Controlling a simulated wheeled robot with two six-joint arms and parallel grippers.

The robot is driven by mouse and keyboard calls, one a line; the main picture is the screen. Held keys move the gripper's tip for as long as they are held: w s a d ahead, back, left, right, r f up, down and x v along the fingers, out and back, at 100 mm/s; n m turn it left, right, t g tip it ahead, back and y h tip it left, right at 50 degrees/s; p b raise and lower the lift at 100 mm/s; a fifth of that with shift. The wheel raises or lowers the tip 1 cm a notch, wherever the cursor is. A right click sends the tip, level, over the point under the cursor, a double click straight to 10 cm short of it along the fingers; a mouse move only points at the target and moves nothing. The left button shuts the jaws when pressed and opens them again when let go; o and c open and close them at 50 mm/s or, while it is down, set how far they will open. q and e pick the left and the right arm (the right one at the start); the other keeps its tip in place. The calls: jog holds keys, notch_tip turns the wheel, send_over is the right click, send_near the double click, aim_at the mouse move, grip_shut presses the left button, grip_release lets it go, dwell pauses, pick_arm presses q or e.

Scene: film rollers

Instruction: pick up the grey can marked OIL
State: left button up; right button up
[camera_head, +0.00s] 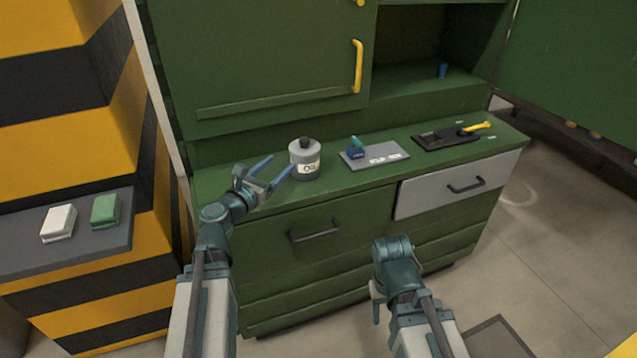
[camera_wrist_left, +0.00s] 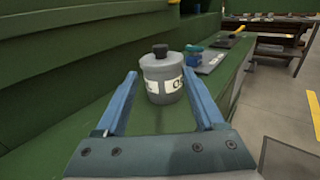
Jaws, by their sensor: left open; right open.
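The grey can (camera_head: 305,160) with a dark cap and a white label stands upright on the green cabinet's counter (camera_head: 232,177) in the head view. In the left wrist view the can (camera_wrist_left: 162,72) stands ahead, between the two blue fingers as seen from the wrist. My left gripper (camera_head: 263,168) is open and empty, to the left of the can. The fingers appear short of closing around it; exact depth is hard to tell. My right arm (camera_head: 397,262) is low in front of the cabinet; its fingers are mostly hidden.
Right of the can lie a grey plate (camera_head: 388,157) with a blue-green item (camera_head: 356,148) and a black tray (camera_head: 447,138) with a yellow-handled tool (camera_head: 477,127). A grey shelf (camera_head: 20,256) at left holds a white box (camera_head: 58,222) and a green box (camera_head: 105,211).

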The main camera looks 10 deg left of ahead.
aim_at(302, 142)
pick_arm(q)
jog(key=x, duration=0.7)
jog(key=shift+w+a, duration=0.1)
jog(key=shift+w, duration=0.1)
jog(key=shift+w+d, duration=0.25)
jog(key=shift+w, duration=0.35)
jog(key=shift+w, duration=0.1)
jog(key=x, duration=0.5)
jog(key=shift+d+r+p, duration=0.2)
jog(key=shift+r+p, duration=0.05)
jog(key=shift+p, duration=0.15)
jog(key=shift+c, duration=0.2)
grip_shut()
